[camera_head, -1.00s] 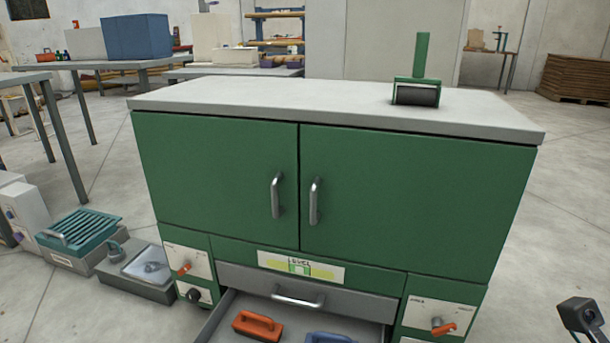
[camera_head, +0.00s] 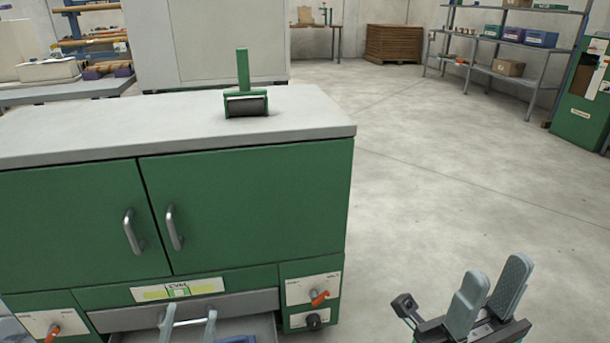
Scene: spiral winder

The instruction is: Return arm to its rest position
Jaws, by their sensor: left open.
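My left gripper (camera_head: 189,318) shows only as two pale grey fingertips at the bottom edge, apart from each other. They are in front of the grey drawer front (camera_head: 130,318) of the green cabinet (camera_head: 250,205), close to the drawer handle. I cannot tell whether they touch it. The rest of that arm is out of view. My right gripper (camera_head: 497,270) is at the bottom right, over open floor and right of the cabinet. Its two grey fingers point up, with a gap and nothing between them.
A green-handled roller (camera_head: 246,104) stands on the cabinet's grey top (camera_head: 180,118). Part of a blue tool (camera_head: 236,339) shows in the open lower drawer. Shelves (camera_head: 505,62) and a green machine (camera_head: 582,108) stand at the back right. The floor (camera_head: 440,170) between is clear.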

